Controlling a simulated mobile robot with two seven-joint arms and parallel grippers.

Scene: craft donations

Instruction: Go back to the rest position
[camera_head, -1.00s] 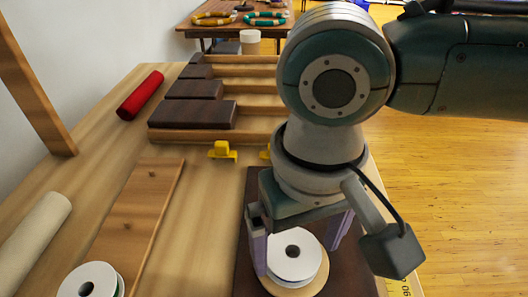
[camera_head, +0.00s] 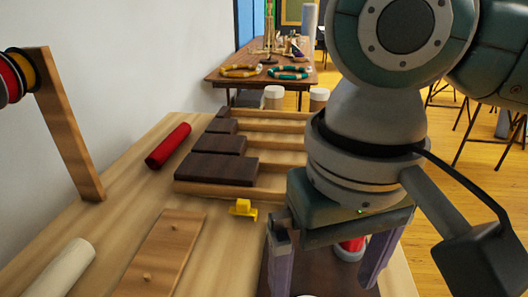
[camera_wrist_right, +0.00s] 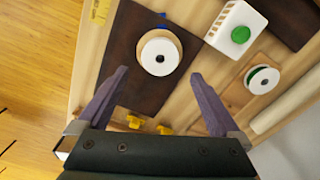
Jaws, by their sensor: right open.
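My right gripper (camera_head: 328,272) is open and empty, fingers pointing down above the dark brown mat (camera_head: 312,268). In the right wrist view, its fingers (camera_wrist_right: 160,76) are spread wide, with a white spool (camera_wrist_right: 159,57) on a round wooden base beyond them. The spool rests on the dark mat (camera_wrist_right: 122,45) and is clear of both fingers. In the head view only a sliver of white shows at the bottom edge below the gripper. My left gripper is not in view.
A stepped wooden rack (camera_head: 215,167) with dark blocks, a yellow clip (camera_head: 242,209), a red roll (camera_head: 168,146), a wooden board (camera_head: 160,250) and a pale roll (camera_head: 60,270) lie on the table. A red and white object (camera_head: 350,248) shows between the fingers. A wooden post (camera_head: 70,130) stands left.

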